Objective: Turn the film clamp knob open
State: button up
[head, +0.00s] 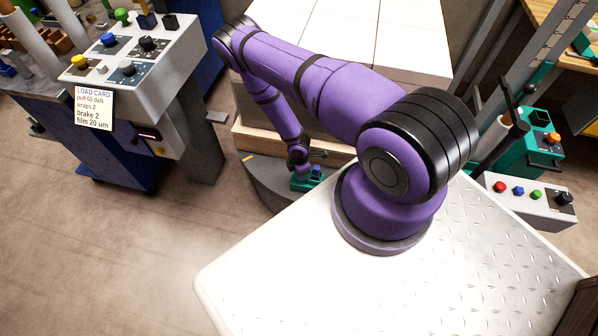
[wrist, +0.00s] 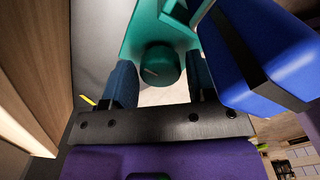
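The film clamp is a teal block (wrist: 145,30) with a round dark-teal knob (wrist: 159,66) on its face. A pale line marks the knob. In the head view the clamp (head: 306,181) sits low by the edge of the dark round base, partly hidden by my arm. My gripper (wrist: 161,72) has its two dark-blue fingers apart, one on each side of the knob. A gap shows on the right; at the left the finger looks very close. I cannot tell whether it touches. My gripper shows small in the head view (head: 300,168).
A blue box-shaped part with a black band (wrist: 262,65) stands close on the right of the fingers. A wooden pallet (head: 270,138) with white stacked goods (head: 340,30) is behind. A control console (head: 140,60) with a load card (head: 94,108) stands left; a button box (head: 525,200) is right.

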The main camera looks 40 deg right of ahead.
notch_tip(320, 180, up, 11)
dwell(0.8)
jog(key=shift+f, duration=0.1)
